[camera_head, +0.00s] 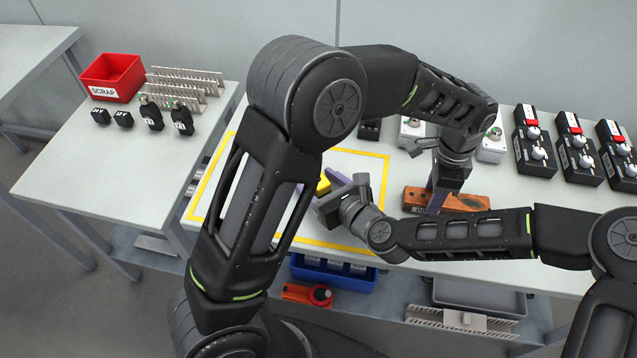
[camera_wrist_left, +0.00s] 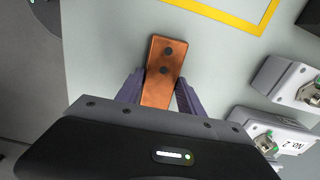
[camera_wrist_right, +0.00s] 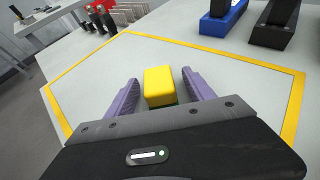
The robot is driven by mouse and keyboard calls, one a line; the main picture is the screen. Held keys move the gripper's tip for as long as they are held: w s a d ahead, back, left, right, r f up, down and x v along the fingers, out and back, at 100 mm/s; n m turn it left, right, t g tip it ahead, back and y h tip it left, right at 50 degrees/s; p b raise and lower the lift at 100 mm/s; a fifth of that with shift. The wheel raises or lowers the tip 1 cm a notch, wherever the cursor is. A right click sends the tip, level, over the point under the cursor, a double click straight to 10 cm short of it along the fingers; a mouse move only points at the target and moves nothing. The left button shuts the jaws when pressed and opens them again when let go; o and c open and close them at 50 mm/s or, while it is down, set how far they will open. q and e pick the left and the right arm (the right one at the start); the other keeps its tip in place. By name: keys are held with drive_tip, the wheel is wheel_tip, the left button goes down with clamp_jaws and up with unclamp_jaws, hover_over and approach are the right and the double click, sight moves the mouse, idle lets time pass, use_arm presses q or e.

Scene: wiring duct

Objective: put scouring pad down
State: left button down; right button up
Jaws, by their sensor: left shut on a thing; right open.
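The scouring pad (camera_wrist_right: 159,84) is a yellow block with a thin green edge at its base. It rests on the table inside the yellow outline; in the head view (camera_head: 323,186) it is partly hidden. My right gripper (camera_head: 322,197) is open around it, and the right wrist view shows a gap between the pad and each finger. My left gripper (camera_head: 437,200) is shut on an orange-brown block (camera_head: 472,201) on the table, right of the outline. In the left wrist view this block (camera_wrist_left: 163,63) has dark round holes and sits between the fingers.
The yellow outline (camera_head: 216,165) encloses mostly clear table. Grey and black switch boxes (camera_head: 534,142) stand along the back right. A red scrap bin (camera_head: 112,78) and metal duct pieces (camera_head: 180,85) are on the left table. A blue bin (camera_head: 333,273) is below the front edge.

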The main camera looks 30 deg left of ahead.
idle(0.3)
clamp_jaws()
idle(0.6)
